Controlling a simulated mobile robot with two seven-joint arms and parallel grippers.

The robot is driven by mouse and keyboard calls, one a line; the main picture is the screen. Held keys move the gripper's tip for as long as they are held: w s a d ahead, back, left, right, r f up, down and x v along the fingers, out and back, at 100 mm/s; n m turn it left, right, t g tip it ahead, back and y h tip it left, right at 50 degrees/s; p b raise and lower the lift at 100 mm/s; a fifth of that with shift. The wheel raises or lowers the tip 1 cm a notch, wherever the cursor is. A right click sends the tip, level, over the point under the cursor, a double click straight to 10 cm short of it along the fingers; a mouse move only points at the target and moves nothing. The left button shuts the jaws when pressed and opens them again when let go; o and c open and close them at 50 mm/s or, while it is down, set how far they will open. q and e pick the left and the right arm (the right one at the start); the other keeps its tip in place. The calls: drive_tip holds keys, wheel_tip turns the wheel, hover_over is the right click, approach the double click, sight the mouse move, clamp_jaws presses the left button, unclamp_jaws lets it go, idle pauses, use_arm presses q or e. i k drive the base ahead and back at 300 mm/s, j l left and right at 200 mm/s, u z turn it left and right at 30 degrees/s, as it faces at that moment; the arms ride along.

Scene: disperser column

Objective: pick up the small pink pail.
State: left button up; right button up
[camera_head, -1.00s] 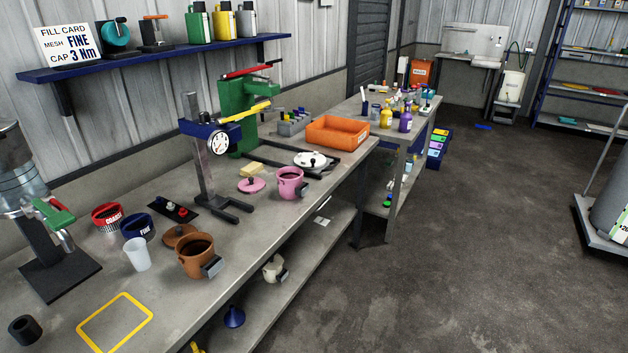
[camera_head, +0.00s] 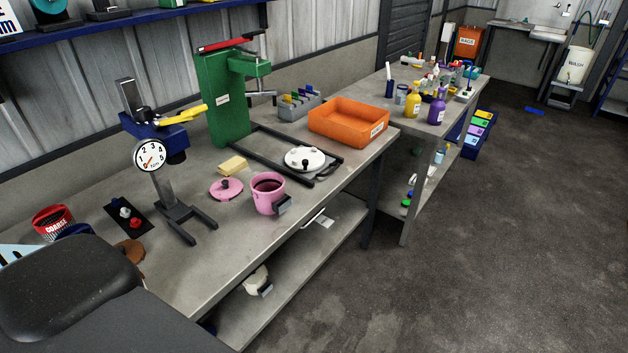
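The small pink pail (camera_head: 268,195) stands upright on the grey workbench near its front edge. It is open at the top, with dark contents inside and a grey block-like handle or tag on its right front side. A round pink lid (camera_head: 226,189) with a knob lies on the bench to its left. A dark part of what looks like my own arm covers the lower left corner of the head view. Neither gripper shows.
A gauge stand (camera_head: 170,170) stands left of the pail. A white pot (camera_head: 256,281) sits on the lower shelf.

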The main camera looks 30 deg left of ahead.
sight(268, 188)
drive_tip(key=i+l+u, duration=0.15)
drive_tip(key=i, duration=0.5)
drive_tip(key=i+l+u, duration=0.15)
drive_tip(key=i, duration=0.5)
drive_tip(key=i+u, duration=0.2)
drive_tip(key=u, duration=0.25)
drive_tip(key=i+l+u, duration=0.2)
drive_tip(key=u, duration=0.25)
drive_tip(key=i+l+u, duration=0.15)
drive_tip(key=u, duration=0.3)
drive_tip(key=i+l+u, duration=0.1)
drive_tip(key=l+u, duration=0.2)
drive_tip(key=u, duration=0.15)
drive_tip(key=i+l+u, duration=0.1)
drive_tip(key=l+u, duration=0.2)
drive_tip(key=u, duration=0.2)
drive_tip(key=l+u, duration=0.8)
drive_tip(key=l, duration=0.15)
